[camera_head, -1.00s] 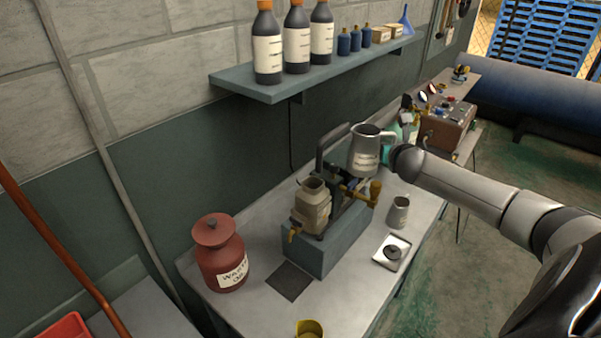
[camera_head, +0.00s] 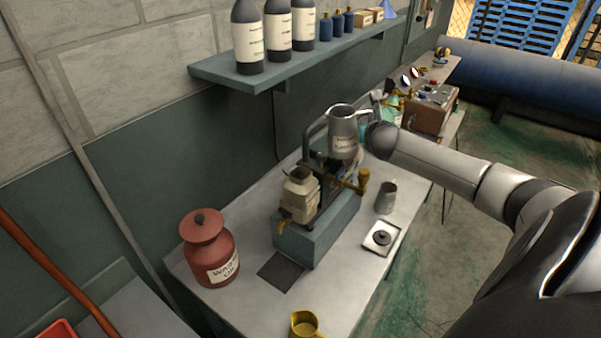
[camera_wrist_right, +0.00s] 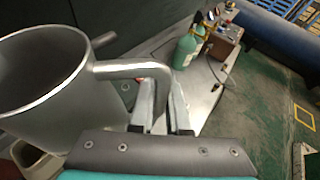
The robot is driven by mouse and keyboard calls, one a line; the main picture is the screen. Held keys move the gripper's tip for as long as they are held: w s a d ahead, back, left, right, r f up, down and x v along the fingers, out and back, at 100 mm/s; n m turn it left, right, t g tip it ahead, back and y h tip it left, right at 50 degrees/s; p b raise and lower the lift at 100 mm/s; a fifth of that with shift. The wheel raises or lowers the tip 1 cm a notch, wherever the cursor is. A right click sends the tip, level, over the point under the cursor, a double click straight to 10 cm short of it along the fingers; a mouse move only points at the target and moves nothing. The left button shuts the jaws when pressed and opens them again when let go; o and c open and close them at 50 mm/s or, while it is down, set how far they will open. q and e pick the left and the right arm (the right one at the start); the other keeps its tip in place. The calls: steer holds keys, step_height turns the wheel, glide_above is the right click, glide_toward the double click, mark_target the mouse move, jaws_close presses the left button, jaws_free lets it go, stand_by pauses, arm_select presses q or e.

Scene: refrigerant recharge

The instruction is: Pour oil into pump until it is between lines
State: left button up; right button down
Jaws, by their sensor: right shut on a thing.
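A grey metal jug (camera_head: 343,138) with a label is held above the back part of the pump (camera_head: 318,232); it looks roughly upright. My right gripper (camera_wrist_right: 160,112) is shut on the jug's handle, and the jug (camera_wrist_right: 45,85) fills the left of the right wrist view. The pump is a grey-blue unit with a beige canister (camera_head: 299,197), a black handle and brass fittings. Its oil level and lines are too small to make out. No pouring stream shows. My left gripper is not in view.
A red waste oil can (camera_head: 210,255), a yellow cup (camera_head: 305,322), a small grey jug (camera_head: 386,197) and a square tray (camera_head: 383,246) stand on the bench. Dark bottles (camera_head: 278,30) line the shelf above. A gauge unit (camera_head: 429,110) stands behind.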

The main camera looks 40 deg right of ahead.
mark_target(342, 107)
steer(key=a+r+n+h, duration=0.1)
steer(key=r, duration=0.1)
steer(key=w+a+r+n+h, duration=0.1)
steer(key=n, duration=0.1)
steer(key=shift+w+a+r, duration=0.2)
steer(key=shift+r, duration=0.2)
steer(key=shift+w+a+r+n+h, duration=0.2)
steer(key=shift+w+a+n+h, duration=0.25)
steer(key=shift+a+n, duration=0.3)
steer(key=shift+w+a+r+n+h, duration=0.15)
steer(key=shift+a+r+n+h, duration=0.2)
steer(key=shift+n, duration=0.3)
steer(key=shift+w+a+r+n+h, duration=0.15)
steer(key=shift+n+h, duration=0.25)
steer(key=shift+n, duration=0.2)
steer(key=shift+w+a+f+n+h, duration=0.15)
steer(key=shift+a+f+n+h, duration=0.25)
steer(key=shift+f+n, duration=0.25)
steer(key=shift+w+a+r+n+b, duration=0.25)
steer(key=shift+a+r+n+b, duration=0.15)
steer(key=shift+r+n, duration=0.2)
steer(key=shift+a+r+n+t, duration=0.15)
steer(key=shift+r+n+t, duration=0.05)
steer(key=shift+n+t, duration=0.15)
